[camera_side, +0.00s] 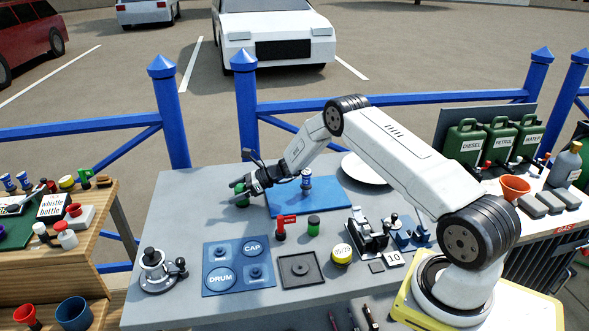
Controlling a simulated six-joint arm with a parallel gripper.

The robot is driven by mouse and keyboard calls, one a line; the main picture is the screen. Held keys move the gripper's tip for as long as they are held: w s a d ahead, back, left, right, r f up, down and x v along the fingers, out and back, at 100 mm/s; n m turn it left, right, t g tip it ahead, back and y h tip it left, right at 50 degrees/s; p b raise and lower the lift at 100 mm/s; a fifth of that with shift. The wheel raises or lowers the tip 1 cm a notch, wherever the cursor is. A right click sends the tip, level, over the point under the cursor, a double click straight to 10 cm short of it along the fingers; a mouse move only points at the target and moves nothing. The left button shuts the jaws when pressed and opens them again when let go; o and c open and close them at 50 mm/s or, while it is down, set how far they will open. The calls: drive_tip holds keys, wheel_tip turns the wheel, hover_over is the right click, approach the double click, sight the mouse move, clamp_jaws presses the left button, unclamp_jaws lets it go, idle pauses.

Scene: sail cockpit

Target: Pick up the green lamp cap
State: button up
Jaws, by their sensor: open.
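A small green piece (242,202), which looks like the green lamp cap, is on the grey table near its far left part. My gripper (241,191) is right at it, with its fingers open around or just above the piece; I cannot tell whether they touch it. The fingers hide part of its top. A green cylinder with a dark top (313,227) stands nearer the table's middle, apart from my gripper. A blue board (210,282) with round places marked CAP and DRUM lies at the front left of the table.
A blue mat (335,198) with a small upright blue-and-white item (306,181) lies right of my gripper. Bare table lies left of my gripper.

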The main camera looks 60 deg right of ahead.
drive_tip(key=c, duration=1.3)
drive_tip(key=shift+r, duration=0.15)
drive_tip(key=shift+r, duration=0.7)
drive_tip(key=shift+s+a+r, duration=0.4)
drive_tip(key=shift+s+r, duration=1.5)
drive_tip(key=shift+s, duration=0.4)
drive_tip(key=shift+s+a+r, duration=0.4)
drive_tip(key=shift+s+r, duration=1.5)
drive_tip(key=shift+s, duration=0.4)
drive_tip(key=shift+s+a+r, duration=0.4)
drive_tip(key=shift+s+r, duration=1.5)
drive_tip(key=shift+s, duration=0.4)
